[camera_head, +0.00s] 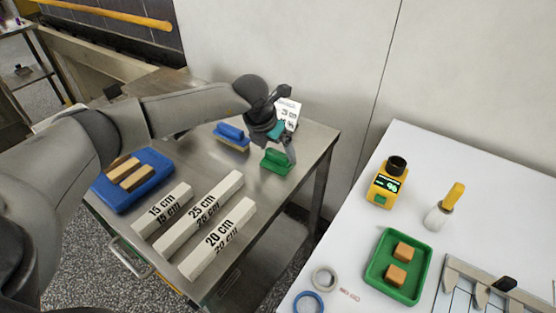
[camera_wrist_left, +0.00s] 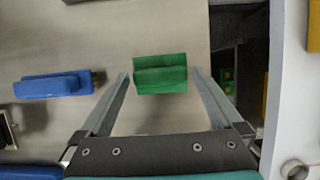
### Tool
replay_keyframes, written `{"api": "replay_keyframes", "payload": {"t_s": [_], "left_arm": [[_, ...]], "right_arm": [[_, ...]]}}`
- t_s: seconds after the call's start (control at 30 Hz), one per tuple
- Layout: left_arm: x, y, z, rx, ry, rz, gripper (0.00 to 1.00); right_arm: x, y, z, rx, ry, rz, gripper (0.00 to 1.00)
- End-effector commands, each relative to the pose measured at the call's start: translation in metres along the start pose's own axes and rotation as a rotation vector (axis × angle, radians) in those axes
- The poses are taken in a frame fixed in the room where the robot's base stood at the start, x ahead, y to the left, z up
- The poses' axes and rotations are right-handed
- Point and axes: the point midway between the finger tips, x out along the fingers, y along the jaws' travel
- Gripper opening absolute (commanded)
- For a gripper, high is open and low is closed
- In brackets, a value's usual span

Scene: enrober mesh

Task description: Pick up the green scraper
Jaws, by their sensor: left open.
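The green scraper (camera_head: 276,163) lies on the steel table near its right edge. My left gripper (camera_head: 284,146) is just above it, pointing down. In the left wrist view the green scraper (camera_wrist_left: 160,74) shows between the two fingertips of the open left gripper (camera_wrist_left: 160,77), with a gap on each side. I cannot tell exactly how high the fingertips are over it. My right gripper is not in view.
A blue brush-like tool (camera_head: 231,136) lies left of the scraper and also shows in the left wrist view (camera_wrist_left: 52,86). A white sign (camera_head: 288,112) stands behind. White length blocks (camera_head: 202,209) and a blue tray (camera_head: 118,197) occupy the table's front and left. A white table (camera_head: 345,222) stands right.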

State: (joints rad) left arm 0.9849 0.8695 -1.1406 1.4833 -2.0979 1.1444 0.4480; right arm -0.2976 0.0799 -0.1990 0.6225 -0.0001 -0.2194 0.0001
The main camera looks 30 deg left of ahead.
Motion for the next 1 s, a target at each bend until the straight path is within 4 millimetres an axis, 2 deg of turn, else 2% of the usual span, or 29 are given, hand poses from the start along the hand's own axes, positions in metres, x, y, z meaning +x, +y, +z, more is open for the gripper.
{"api": "replay_keyframes", "payload": {"t_s": [0.1,0.37,0.9,0.97,1.0], "left_arm": [[0.0088,-0.0002,-0.0005,0.001,0.000,0.000,1.00],[0.0095,-0.0001,-0.0004,0.002,0.000,-0.001,0.98],[0.0091,-0.0002,-0.0004,0.001,0.000,-0.001,0.37],[0.0090,-0.0001,-0.0003,0.001,0.000,-0.001,0.30],[0.0088,-0.0001,0.0001,0.001,-0.001,-0.001,0.30]], "right_arm": [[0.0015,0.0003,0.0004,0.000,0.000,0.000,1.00],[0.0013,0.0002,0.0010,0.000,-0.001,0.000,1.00],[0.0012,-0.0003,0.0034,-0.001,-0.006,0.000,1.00],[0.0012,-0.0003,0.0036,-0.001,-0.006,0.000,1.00],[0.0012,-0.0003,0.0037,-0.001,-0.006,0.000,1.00]]}}
